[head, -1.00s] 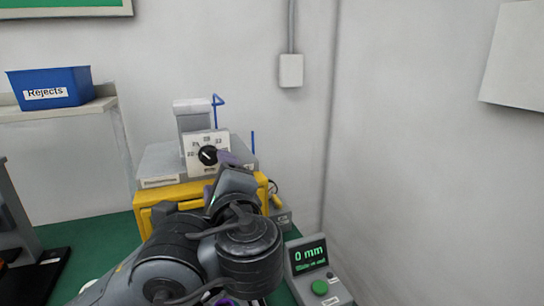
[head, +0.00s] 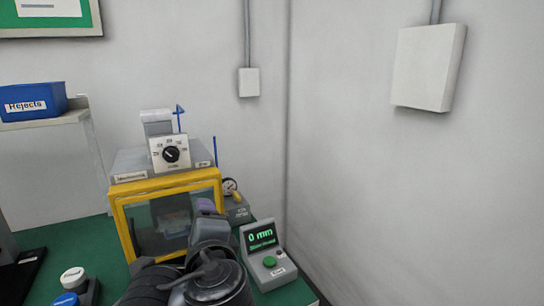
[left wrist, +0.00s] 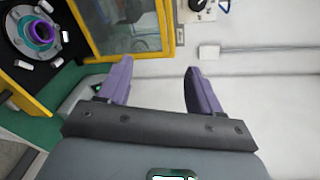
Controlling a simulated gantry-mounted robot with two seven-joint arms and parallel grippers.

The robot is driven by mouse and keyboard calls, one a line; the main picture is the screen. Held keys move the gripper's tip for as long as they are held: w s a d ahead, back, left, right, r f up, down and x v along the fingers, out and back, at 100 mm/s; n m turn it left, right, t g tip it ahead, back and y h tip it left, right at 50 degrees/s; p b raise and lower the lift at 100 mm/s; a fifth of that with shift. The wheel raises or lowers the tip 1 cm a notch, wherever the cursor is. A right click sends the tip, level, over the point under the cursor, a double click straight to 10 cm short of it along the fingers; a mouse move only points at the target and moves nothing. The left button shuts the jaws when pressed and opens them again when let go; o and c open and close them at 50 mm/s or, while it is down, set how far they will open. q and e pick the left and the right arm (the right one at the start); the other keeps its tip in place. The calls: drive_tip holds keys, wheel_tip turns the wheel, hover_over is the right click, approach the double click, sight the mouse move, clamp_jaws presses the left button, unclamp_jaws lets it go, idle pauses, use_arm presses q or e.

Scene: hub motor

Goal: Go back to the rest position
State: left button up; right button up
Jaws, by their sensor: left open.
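My left gripper (left wrist: 158,75) is open, with two spread purple fingers and nothing between them in the left wrist view. In the head view, a dark grey arm of mine rises from the bottom edge, and a purple finger (head: 205,206) shows in front of the yellow-framed machine (head: 122,228). The machine's yellow frame and glass pane (left wrist: 125,28) also show at the top of the left wrist view. A round grey part with a purple and teal centre (left wrist: 38,32) sits at its upper left, apart from the fingers. My right gripper is not in view.
A dial (head: 170,154) is on top of the machine. A "0 mm" display box with a green button (head: 270,262) stands at the right. A blue Rejects bin (head: 32,102) sits on a left shelf. White and blue buttons (head: 74,278) are at front left.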

use_arm(q)
drive_tip(key=s+f+n+g+h+p, duration=0.3)
drive_tip(key=s+f+p, duration=0.25)
drive_tip(key=f, duration=0.55)
drive_tip(key=s+f+n+g+h+p, duration=0.35)
drive_tip(key=s+f, duration=0.25)
drive_tip(key=f, duration=0.5)
drive_tip(key=s+a+f+n+g+p, duration=0.2)
drive_tip(key=s+a+f+n, duration=0.1)
drive_tip(key=s, duration=0.4)
drive_tip(key=s+a+f+n+g+p, duration=0.1)
drive_tip(key=s+a+f+n+p, duration=0.15)
drive_tip(key=s, duration=0.45)
drive_tip(key=s+a+f+n+g+p, duration=0.2)
drive_tip(key=s+a+n+p, duration=0.15)
drive_tip(key=s, duration=0.45)
wheel_tip(320, 180, up, 37)
drive_tip(key=p, duration=3.6)
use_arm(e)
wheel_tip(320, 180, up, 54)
use_arm(q)
wheel_tip(320, 180, down, 44)
drive_tip(key=b, duration=4.4)
drive_tip(key=shift+w+f, duration=0.2)
drive_tip(key=shift+w, duration=0.25)
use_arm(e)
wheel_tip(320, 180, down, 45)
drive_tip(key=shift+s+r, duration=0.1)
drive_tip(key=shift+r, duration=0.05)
